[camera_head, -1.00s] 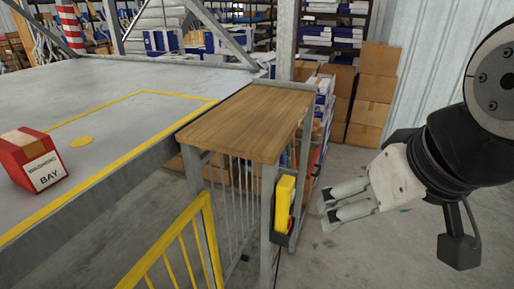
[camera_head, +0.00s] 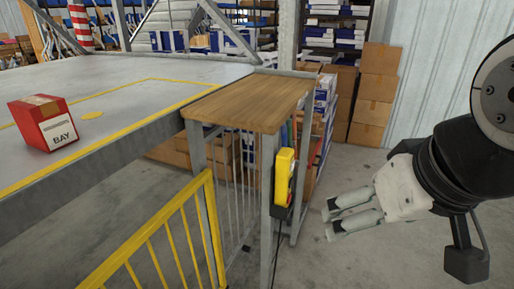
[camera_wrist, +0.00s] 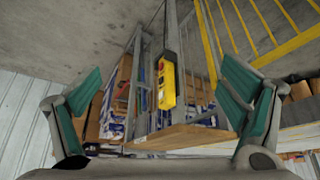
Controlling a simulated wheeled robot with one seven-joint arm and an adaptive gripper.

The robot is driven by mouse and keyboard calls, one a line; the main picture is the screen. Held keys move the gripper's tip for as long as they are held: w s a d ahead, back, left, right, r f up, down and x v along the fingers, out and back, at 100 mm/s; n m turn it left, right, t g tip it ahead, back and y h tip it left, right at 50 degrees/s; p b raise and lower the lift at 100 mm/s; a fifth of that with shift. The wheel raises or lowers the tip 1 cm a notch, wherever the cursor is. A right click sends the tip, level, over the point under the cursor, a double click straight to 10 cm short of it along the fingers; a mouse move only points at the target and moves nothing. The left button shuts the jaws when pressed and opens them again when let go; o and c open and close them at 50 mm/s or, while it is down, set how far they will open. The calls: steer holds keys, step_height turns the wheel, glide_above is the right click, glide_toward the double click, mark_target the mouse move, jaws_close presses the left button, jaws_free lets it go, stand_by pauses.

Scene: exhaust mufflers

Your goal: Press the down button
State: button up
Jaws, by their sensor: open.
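The yellow control box (camera_head: 284,177) hangs on a grey post below the front right corner of the wooden-topped stand. In the head view its button face is seen nearly edge-on, with a small red part visible. In the wrist view the yellow box (camera_wrist: 167,86) is near the middle and appears upside down, with dark and red spots on its face. I cannot tell which spot is the down button. My gripper (camera_head: 327,223) is to the right of the box, apart from it, pointing left. In the wrist view its green-padded fingers (camera_wrist: 168,92) are spread wide with nothing between them.
The wooden top (camera_head: 250,102) juts out above the box. A yellow railing (camera_head: 160,236) stands in front at left. A grey platform carries a red box (camera_head: 45,123). Cardboard boxes (camera_head: 373,95) are stacked behind. The floor around my gripper is clear.

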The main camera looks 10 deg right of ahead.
steer(key=shift+s, duration=0.1)
steer(key=c, duration=0.5)
steer(key=shift+f, duration=0.1)
steer(key=c, duration=0.4)
steer(key=shift+w+a+f+m+g, duration=0.1)
steer(key=shift+w+f+m+g, duration=0.2)
steer(key=shift+w, duration=0.1)
steer(key=c, duration=0.5)
steer(key=shift+w+a+f+m+g+y+b, duration=0.25)
steer(key=shift+w+f+m+g+y+b, duration=0.25)
steer(key=shift+w+f+m+g, duration=0.45)
jaws_close()
steer(key=w+f+m+g+y+b, duration=0.1)
steer(key=w+f+m+y+b, duration=0.1)
steer(key=w+f+m+y, duration=0.45)
steer(key=w+f+m+g+y+b, duration=0.2)
steer(key=w+f+m, duration=0.1)
steer(key=w, duration=0.6)
steer(key=w+d+f+m+t+y+b, duration=0.3)
steer(key=w+d+f+m+t+y, duration=0.3)
steer(key=w+d+f+m+t, duration=0.3)
steer(key=w+d+f+m, duration=0.3)
steer(key=w+d+f, duration=0.1)
steer(key=d, duration=0.2)
steer(key=shift+w+d, duration=0.25)
